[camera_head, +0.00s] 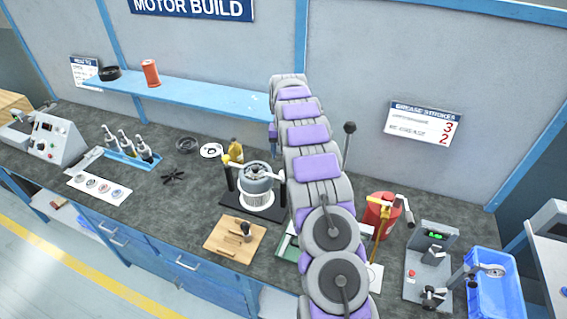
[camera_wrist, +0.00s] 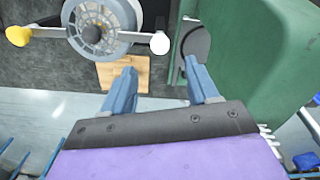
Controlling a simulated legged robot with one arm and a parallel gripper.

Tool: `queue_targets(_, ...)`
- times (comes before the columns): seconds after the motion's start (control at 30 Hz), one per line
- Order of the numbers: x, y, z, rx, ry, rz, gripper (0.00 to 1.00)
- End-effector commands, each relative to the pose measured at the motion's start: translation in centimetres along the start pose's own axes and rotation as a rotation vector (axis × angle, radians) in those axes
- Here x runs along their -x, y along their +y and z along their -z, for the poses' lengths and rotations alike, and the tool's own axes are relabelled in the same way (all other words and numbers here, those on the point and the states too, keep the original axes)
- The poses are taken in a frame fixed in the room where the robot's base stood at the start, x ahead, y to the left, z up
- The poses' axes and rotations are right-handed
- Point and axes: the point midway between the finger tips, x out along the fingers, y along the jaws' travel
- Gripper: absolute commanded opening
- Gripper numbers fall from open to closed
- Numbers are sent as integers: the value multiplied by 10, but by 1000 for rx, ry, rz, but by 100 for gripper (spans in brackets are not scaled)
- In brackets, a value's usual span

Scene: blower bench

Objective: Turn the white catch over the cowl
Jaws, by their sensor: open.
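The blower unit with its round grey cowl (camera_head: 257,172) stands on a black base on the bench. The slotted grey cowl (camera_wrist: 100,28) fills the upper left of the wrist view. The white catch (camera_wrist: 160,43) is a rounded white knob right of the cowl; it also shows in the head view (camera_head: 281,175). A yellow knob (camera_wrist: 18,36) sits on the cowl's opposite side. My gripper (camera_wrist: 160,72) is open and empty. The white knob appears between and beyond its fingertips, with no visible contact. In the head view my arm hides the gripper.
A large green body (camera_wrist: 260,60) fills the right of the wrist view, beside a dark round-ended part (camera_wrist: 196,38). A wooden board (camera_head: 222,246) lies in front of the blower. A red can (camera_head: 378,212) and blue bin (camera_head: 495,300) stand right of my arm.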

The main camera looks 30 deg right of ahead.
Motion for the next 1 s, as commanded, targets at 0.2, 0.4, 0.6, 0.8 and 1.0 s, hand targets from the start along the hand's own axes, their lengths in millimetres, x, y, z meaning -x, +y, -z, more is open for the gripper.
queue_targets(0.2, 48, 0, -3, 0, -7, -2, 59)
queue_targets(0.4, 71, 0, -3, 0, -3, -2, 59)
queue_targets(0.6, 81, -1, -2, 0, -2, -1, 59)
queue_targets(0.8, 82, -1, -2, 0, -1, -1, 59)
queue_targets(1.0, 82, -1, -2, 0, 0, -1, 59)
